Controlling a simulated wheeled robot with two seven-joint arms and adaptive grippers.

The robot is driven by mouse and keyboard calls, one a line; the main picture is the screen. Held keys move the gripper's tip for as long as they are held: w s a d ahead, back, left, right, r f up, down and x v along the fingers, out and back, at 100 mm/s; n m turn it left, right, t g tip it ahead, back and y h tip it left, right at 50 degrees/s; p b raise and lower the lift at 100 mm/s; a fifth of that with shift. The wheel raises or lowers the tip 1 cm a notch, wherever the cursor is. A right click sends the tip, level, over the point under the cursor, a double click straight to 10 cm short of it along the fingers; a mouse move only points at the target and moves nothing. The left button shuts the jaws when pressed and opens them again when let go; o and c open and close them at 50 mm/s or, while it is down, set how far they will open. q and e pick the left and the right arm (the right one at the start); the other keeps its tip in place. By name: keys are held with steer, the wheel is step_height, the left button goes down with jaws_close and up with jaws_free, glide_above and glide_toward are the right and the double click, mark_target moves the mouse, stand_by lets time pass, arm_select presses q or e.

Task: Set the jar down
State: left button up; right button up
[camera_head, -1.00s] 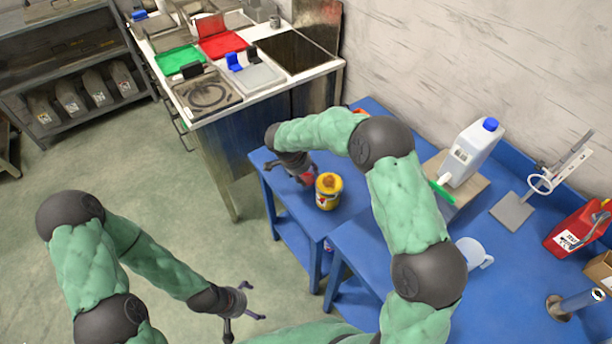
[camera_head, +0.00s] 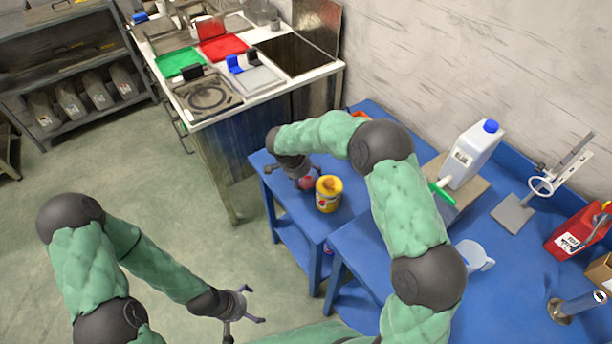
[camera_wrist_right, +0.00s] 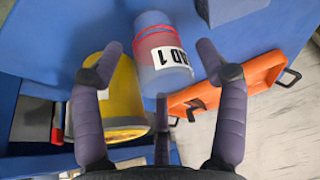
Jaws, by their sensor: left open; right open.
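A small grey-blue jar with a red and white label reading "AD 1" shows between the fingers of my right gripper in the right wrist view (camera_wrist_right: 165,72). Its red part shows beside that gripper in the head view (camera_head: 306,183). It appears to be on the blue table (camera_head: 345,235), though its base is not clear. My right gripper (camera_wrist_right: 160,55) is open, its fingers spread to both sides of the jar with gaps visible. In the head view the right gripper (camera_head: 298,172) is at the table's left end. My left gripper (camera_head: 246,314) is open and empty over the floor.
A yellow tin (camera_head: 328,194) stands close beside the jar, near my right gripper's finger. An orange tray-like item (camera_wrist_right: 230,85) lies on the other side. A white jug (camera_head: 472,153) with a blue cap and a red can (camera_head: 578,230) stand further right.

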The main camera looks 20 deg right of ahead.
arm_select(q)
step_height(320, 180, up, 3)
steer(key=p, duration=0.3)
arm_select(e)
steer(key=v, duration=1.2)
